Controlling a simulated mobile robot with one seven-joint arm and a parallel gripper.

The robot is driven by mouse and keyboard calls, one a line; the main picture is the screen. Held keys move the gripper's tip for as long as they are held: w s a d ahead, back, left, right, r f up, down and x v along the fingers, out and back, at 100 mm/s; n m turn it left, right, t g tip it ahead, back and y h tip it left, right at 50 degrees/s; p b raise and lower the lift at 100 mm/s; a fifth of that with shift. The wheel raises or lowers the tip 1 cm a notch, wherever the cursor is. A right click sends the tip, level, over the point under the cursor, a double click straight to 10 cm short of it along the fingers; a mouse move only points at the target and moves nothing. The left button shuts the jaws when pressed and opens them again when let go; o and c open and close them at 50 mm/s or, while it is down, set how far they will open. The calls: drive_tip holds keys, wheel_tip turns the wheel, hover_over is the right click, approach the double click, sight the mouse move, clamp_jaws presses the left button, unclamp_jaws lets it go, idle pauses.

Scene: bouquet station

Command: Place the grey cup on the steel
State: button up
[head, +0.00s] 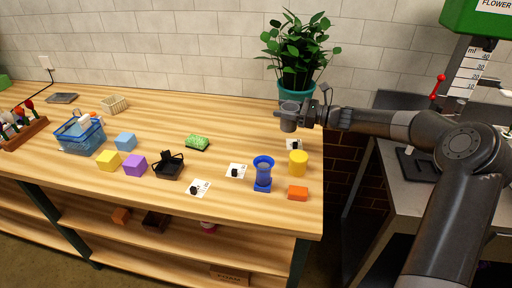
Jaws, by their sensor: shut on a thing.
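The grey cup (288,118) is upright in my gripper (303,115) in the head view. It is in front of the plant pot, at the right end of the wooden table. My gripper is shut on it from the right. I cannot tell for certain how high the cup is above the wood. The grey steel surface (376,178) is to the right of the wooden table, across a gap. My arm hides part of it.
A potted plant (294,52) stands behind the cup. A yellow cylinder (298,163), a blue cup-like holder (263,173) and an orange block (297,192) stand near the wooden table's right edge. A green dispenser (474,18) and a dark tray (416,165) are at the steel surface.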

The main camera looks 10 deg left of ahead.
drive_tip(key=shift+w+a+f, duration=0.25)
drive_tip(key=shift+a+f, duration=1.5)
drive_tip(key=shift+a, duration=0.2)
drive_tip(key=shift+w+a+f, duration=0.2)
drive_tip(key=shift+a+f, duration=1.55)
drive_tip(key=shift+a, duration=0.15)
drive_tip(key=shift+w+a+f, duration=0.25)
drive_tip(key=shift+a+f, duration=1.5)
drive_tip(key=shift+a, duration=0.2)
drive_tip(key=shift+f, duration=0.15)
drive_tip(key=o, duration=1.1)
drive_tip(key=shift+f, duration=0.1)
drive_tip(key=d, duration=0.5)
drive_tip(key=shift+s+d, duration=0.15)
drive_tip(key=shift+s, duration=0.1)
drive_tip(key=shift+o, duration=0.5)
wheel_tip(320, 180, up, 7)
